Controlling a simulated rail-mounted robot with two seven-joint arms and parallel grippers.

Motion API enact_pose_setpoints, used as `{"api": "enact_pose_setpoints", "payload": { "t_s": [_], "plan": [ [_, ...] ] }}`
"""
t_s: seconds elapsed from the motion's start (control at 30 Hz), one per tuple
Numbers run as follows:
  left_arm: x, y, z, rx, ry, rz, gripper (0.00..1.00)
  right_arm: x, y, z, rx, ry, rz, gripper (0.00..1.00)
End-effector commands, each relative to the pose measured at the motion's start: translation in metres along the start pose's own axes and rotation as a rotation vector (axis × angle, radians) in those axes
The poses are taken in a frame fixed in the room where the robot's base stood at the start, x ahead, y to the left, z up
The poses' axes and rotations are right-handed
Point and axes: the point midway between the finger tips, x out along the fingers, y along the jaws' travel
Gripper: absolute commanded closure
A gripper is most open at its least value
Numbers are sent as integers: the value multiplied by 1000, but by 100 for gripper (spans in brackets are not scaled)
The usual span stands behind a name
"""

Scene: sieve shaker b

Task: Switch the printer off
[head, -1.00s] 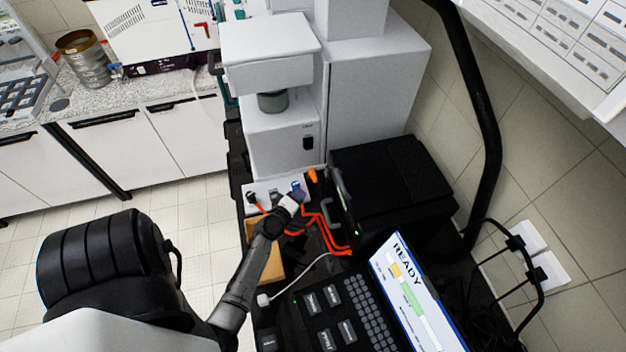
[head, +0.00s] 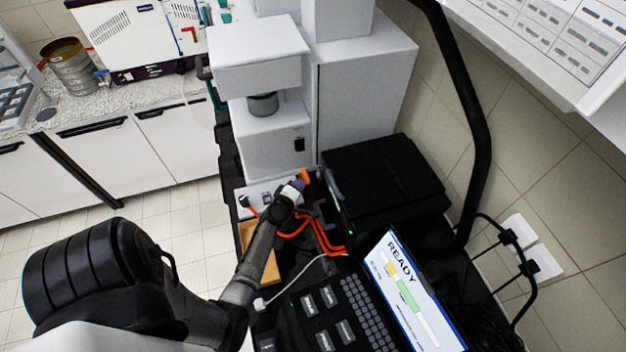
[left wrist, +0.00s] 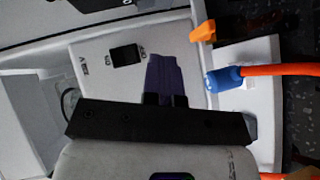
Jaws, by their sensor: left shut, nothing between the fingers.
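My left gripper (head: 298,185) is over a white panel at the foot of a tall white instrument. In the left wrist view its purple fingertips (left wrist: 166,75) are shut and empty, pointing at the white panel (left wrist: 100,72). A black rocker switch (left wrist: 124,55) marked ON and OFF sits on the panel just left of the fingertips; I see a small gap between them, but cannot tell the height. A black box (head: 385,185) with a green light stands right of the gripper; I cannot tell whether it is the printer. My right gripper is not in view.
A blue plug (left wrist: 222,78) on an orange cable (left wrist: 280,69) is right of the fingertips, with an orange piece (left wrist: 203,32) above it. Orange cables run beside the black box. A screen (head: 405,290) reading READY and a keypad (head: 368,310) are in front.

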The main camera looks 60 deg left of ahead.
Motion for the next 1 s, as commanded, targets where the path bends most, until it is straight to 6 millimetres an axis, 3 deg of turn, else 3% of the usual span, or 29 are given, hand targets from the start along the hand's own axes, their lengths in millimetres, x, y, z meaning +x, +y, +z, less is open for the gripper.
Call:
{"api": "enact_pose_setpoints", "payload": {
  "t_s": [0.2,0.4,1.0],
  "plan": [
    [38,-1,2,0,-1,0,100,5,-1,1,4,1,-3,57],
    [53,-1,19,-1,1,-1,100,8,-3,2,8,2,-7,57],
    [61,-1,28,1,0,-1,100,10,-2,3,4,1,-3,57]
  ]
}}
